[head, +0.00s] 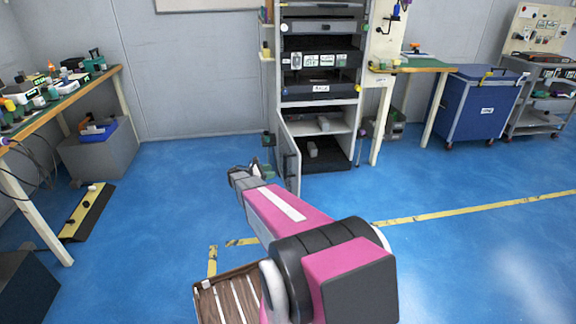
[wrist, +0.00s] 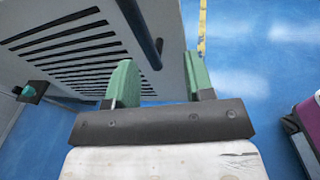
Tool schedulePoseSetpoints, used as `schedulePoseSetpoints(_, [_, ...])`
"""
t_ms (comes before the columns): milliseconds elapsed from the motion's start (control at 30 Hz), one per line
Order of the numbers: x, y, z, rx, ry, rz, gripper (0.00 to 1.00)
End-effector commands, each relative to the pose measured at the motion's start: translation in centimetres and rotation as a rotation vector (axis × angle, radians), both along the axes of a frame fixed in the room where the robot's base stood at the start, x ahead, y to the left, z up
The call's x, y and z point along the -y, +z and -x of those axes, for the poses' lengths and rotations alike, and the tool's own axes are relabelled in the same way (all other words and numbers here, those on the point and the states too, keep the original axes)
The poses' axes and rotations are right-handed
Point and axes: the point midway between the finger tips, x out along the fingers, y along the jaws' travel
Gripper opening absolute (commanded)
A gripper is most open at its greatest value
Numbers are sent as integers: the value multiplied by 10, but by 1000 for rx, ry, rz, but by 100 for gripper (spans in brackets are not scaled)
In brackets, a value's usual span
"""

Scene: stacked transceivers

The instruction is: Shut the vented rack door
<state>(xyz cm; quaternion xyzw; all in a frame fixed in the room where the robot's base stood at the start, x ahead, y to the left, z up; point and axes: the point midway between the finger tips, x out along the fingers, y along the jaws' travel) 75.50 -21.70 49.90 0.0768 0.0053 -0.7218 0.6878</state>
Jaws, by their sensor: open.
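The vented rack door (head: 288,160) is a grey panel hinged low on the tall rack (head: 319,120). It stands open, swung out toward me at the left of the lower compartment. In the wrist view the door (wrist: 165,15) shows rows of dark slots and a dark bar handle (wrist: 140,32). My gripper (head: 247,168) is just left of the door in the head view. In the wrist view my gripper (wrist: 160,72) has its green fingers apart and empty. The handle's lower end appears between the fingers; I cannot tell whether they touch it.
The rack's lower compartment holds small grey items (head: 312,149). A workbench (head: 62,98) with several devices stands at the left. A blue cart (head: 478,108) stands at the right. A slatted wooden surface (head: 228,298) is near my arm. The blue floor (head: 450,210) before the rack is mostly clear.

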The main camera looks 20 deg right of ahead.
Motion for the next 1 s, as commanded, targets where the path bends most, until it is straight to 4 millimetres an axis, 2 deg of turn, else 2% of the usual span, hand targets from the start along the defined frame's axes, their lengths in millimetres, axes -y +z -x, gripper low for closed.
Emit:
schedulePoseSetpoints(33, [3, -4, -14, -38, 12, 41, 48])
schedulePoseSetpoints(200, [8, -2, -25, -101, 34, 113, 48])
schedulePoseSetpoints(367, [21, 0, -25, -106, 34, 118, 48])
schedulePoseSetpoints(800, [94, -1, -24, -103, 34, 117, 48])
schedulePoseSetpoints(1000, [111, -1, -24, -103, 35, 116, 48])
